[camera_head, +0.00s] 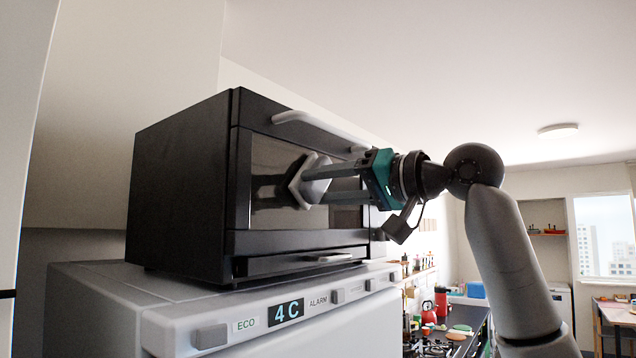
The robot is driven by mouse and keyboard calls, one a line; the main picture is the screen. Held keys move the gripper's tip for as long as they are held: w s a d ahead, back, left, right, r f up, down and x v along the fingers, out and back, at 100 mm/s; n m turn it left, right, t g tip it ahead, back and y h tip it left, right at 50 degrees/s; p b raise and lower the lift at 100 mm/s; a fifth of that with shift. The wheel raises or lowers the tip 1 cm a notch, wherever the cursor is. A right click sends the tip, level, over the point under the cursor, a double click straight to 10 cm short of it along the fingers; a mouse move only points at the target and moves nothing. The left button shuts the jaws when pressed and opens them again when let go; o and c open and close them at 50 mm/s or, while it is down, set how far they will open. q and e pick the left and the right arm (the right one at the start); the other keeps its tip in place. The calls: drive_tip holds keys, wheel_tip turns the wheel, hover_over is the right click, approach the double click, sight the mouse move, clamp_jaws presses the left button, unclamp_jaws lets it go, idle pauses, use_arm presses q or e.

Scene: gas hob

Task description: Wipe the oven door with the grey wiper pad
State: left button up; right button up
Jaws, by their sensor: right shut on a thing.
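The black oven (182,190) stands on top of a white appliance. Its door (268,160) has a dark glass pane and faces right, with a pale bar handle (318,127) along the top. My right gripper (322,184) reaches in from the right in front of the door. It is shut on the grey wiper pad (302,183), which is held at the middle of the glass. The pad looks very close to the glass; I cannot tell whether it touches. A dark reflection shows in the glass left of the pad. My left gripper is not in view.
The white appliance (100,300) below has a front panel with a lit display (289,310) and knobs. A counter with a red kettle (428,314) and other kitchen items lies lower right. A window (604,236) is at far right.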

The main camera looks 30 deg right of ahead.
sight(293, 186)
drive_tip(key=w+d, duration=0.2)
drive_tip(key=d, duration=0.5)
drive_tip(key=shift+w, duration=0.4)
drive_tip(key=shift+a, duration=0.1)
drive_tip(key=shift+s+a+b, duration=0.3)
drive_tip(key=shift+s+a, duration=0.4)
drive_tip(key=shift+a, duration=0.95)
drive_tip(key=shift+s+a+b, duration=0.35)
drive_tip(key=shift+s+a, duration=0.3)
drive_tip(key=shift+a, duration=1.05)
drive_tip(key=shift+s+a+b, duration=0.3)
drive_tip(key=shift+s+a, duration=0.4)
drive_tip(key=shift+a, duration=0.95)
drive_tip(key=shift+s+d, duration=0.25)
drive_tip(key=shift+s, duration=0.45)
drive_tip(key=shift+b+v, duration=0.65)
drive_tip(key=shift+v, duration=1.65)
